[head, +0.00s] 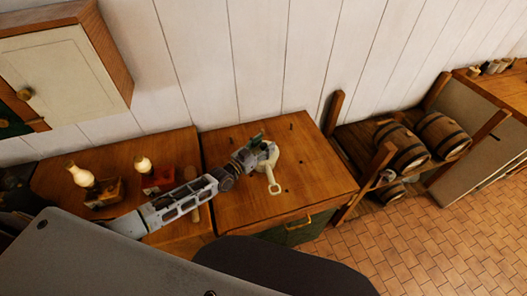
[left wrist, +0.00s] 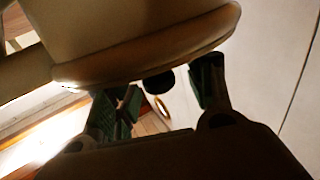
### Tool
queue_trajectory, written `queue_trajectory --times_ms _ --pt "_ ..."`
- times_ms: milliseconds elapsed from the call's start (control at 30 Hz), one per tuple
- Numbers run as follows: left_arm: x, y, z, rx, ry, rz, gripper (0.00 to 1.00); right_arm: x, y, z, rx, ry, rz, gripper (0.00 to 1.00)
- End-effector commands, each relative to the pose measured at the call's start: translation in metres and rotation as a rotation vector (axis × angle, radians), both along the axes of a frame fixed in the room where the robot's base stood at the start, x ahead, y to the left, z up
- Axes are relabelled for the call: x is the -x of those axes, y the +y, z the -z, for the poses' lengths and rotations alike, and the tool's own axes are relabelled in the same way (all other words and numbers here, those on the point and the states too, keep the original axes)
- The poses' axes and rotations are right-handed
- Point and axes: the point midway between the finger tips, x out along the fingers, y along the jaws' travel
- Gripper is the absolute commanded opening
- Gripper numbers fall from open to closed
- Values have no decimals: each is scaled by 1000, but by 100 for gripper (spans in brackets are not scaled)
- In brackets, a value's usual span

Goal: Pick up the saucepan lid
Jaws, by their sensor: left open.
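The cream saucepan (head: 272,182) stands on the wooden counter, its looped handle towards me in the head view. In the left wrist view its cream body (left wrist: 130,25) fills the top, with the tan-edged saucepan lid (left wrist: 150,69) across it. The lid's black knob (left wrist: 158,82) shows between the green fingers of my left gripper (left wrist: 162,96). The fingers are apart, with a finger on each side of the knob; I cannot tell whether they touch it. In the head view my left gripper (head: 258,145) is over the saucepan and hides much of the lid. My right gripper is not in view.
Two oil lamps (head: 84,176) stand on the left part of the counter (head: 230,208), the nearer-to-centre one by a red object (head: 160,180). A cupboard (head: 66,65) hangs above. Barrels (head: 400,145) lie on a rack to the right. The counter right of the saucepan is mostly clear.

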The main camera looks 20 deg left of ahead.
Motion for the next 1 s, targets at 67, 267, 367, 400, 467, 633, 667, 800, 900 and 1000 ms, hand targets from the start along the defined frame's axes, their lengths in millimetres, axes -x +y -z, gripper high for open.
queue_trajectory --times_ms 67,267,367,400,467,633,667,800,900,1000 --pt "0 0 0 0 0 0 53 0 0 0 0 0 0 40" --pt "0 0 0 0 0 0 53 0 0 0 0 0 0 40" --pt "0 0 0 0 -1 0 53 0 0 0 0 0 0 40" --pt "0 0 0 0 -1 0 53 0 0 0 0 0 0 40" --pt "0 0 0 0 -1 0 45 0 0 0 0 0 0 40" --pt "0 0 0 0 -1 0 23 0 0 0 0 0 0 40" --pt "0 0 0 0 -1 0 20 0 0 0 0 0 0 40" --pt "0 0 0 0 -1 0 2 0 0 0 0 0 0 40" --pt "0 0 -1 0 -1 0 1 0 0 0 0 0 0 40" --pt "0 0 -1 0 -1 0 1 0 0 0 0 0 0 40"
